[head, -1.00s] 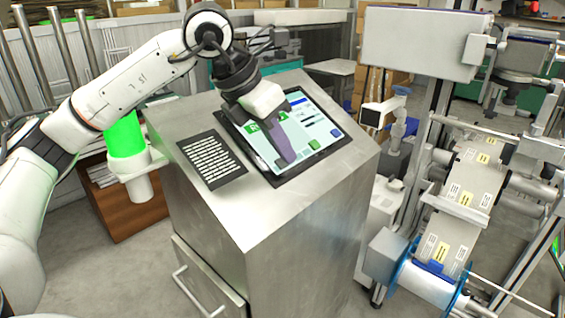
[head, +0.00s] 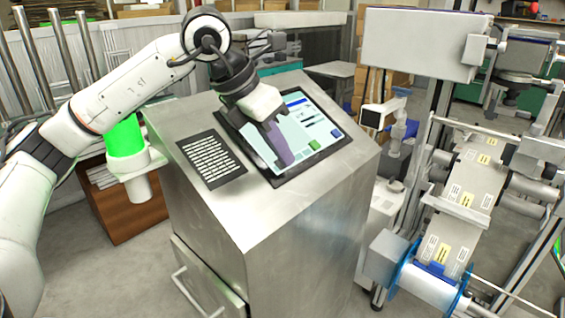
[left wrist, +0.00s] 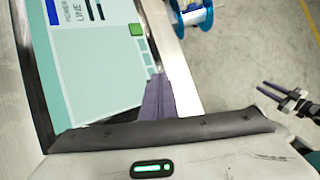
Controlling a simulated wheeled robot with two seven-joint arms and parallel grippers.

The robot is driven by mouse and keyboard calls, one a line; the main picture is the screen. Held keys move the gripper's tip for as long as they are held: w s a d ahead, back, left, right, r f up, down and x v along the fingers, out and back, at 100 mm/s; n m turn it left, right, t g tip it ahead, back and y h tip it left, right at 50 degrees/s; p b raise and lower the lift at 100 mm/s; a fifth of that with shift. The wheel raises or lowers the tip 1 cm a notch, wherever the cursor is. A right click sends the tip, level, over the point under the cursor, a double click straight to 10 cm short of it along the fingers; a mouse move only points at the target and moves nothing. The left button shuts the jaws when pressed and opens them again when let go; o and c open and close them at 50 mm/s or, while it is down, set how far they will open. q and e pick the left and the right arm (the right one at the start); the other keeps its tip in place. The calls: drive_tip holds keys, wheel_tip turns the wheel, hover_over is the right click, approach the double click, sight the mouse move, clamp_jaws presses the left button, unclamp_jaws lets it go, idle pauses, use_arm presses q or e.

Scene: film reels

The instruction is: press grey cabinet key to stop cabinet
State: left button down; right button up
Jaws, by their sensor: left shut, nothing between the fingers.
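The slanted touch screen (head: 322,128) lies on top of the steel cabinet (head: 290,215). My left gripper (head: 287,162) is shut and empty, with its purple fingers pointing down over the screen's lower middle. In the left wrist view the fingers (left wrist: 156,97) overlap the screen's edge (left wrist: 110,95); I cannot tell whether they touch it. A green key (head: 313,145) shows right of the fingers, and also in the left wrist view (left wrist: 136,29). I cannot make out a grey key; part of the screen is hidden behind the gripper.
A dark printed plate (head: 212,160) lies left of the screen. A reel machine with a blue-rimmed reel (head: 404,285) stands to the right. Dark prongs (left wrist: 272,102) at the right of the left wrist view may be my right gripper. Floor is free in front of the cabinet.

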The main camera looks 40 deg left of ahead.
use_arm(q)
drive_tip(key=shift+r, duration=0.1)
drive_tip(key=shift+s+d+r+p, duration=0.1)
drive_tip(key=shift+d+r+p, duration=0.35)
drive_tip(key=shift+r+p, duration=0.25)
drive_tip(key=r+p, duration=0.1)
drive_tip(key=d+r+p, duration=0.2)
drive_tip(key=r+p, duration=0.1)
drive_tip(key=shift+d+r, duration=0.1)
drive_tip(key=shift+d, duration=0.15)
idle(0.9)
drive_tip(key=shift+s, duration=0.1)
